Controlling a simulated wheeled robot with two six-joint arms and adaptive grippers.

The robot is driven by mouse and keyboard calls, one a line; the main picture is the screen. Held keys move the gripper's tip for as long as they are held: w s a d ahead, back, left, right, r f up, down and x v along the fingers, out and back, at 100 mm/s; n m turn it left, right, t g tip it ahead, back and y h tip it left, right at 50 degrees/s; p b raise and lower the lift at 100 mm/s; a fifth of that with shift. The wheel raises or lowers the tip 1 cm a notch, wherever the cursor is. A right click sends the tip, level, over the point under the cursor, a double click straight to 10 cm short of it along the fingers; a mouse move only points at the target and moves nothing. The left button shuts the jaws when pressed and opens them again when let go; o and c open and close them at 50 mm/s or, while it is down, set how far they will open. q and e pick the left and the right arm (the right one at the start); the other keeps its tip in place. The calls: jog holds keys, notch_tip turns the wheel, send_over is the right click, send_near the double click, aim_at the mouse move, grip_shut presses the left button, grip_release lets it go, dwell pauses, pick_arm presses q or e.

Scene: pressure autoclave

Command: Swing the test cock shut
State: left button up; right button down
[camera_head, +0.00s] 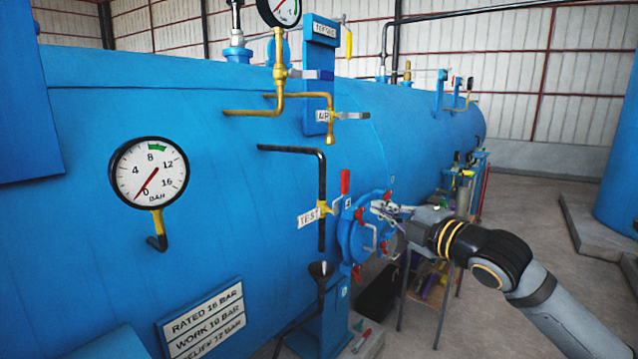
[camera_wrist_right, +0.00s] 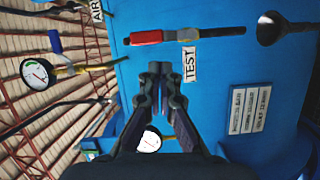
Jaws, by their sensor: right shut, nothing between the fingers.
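The test cock (camera_head: 323,207) is a brass valve on a thin dark vertical pipe on the blue vessel, beside a white TEST tag (camera_head: 309,217). Its red lever (camera_head: 345,182) points up, along the pipe. In the right wrist view, turned on its side, the red lever (camera_wrist_right: 146,38) and the TEST tag (camera_wrist_right: 190,64) lie beyond the fingertips. My right gripper (camera_head: 380,208) is shut and empty, to the right of and a little below the lever, apart from it. The closed fingers also show in the right wrist view (camera_wrist_right: 160,72). My left gripper is out of view.
A dark funnel (camera_head: 321,268) sits below the cock's pipe. A round blue hatch with red fittings (camera_head: 355,243) is behind and left of my right gripper. A large pressure gauge (camera_head: 149,178) reads near 0. An AIR valve (camera_head: 331,116) is above. Open floor lies right.

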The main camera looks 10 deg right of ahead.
aim_at(347, 186)
jog(key=s+a+r+n+y, duration=0.1)
jog(key=s+a+r+n, duration=0.15)
jog(key=a, duration=0.25)
jog(key=shift+g, duration=0.3)
jog(key=w+p, duration=0.6)
jog(key=w, duration=0.1)
jog(key=w+p, duration=0.3)
jog(key=w, duration=0.1)
jog(key=shift+a, duration=0.35)
jog(key=shift+w+d, duration=0.15)
jog(key=shift+d, duration=0.35)
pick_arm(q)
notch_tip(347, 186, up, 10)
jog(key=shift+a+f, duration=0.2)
pick_arm(e)
jog(key=shift+a+f, duration=0.1)
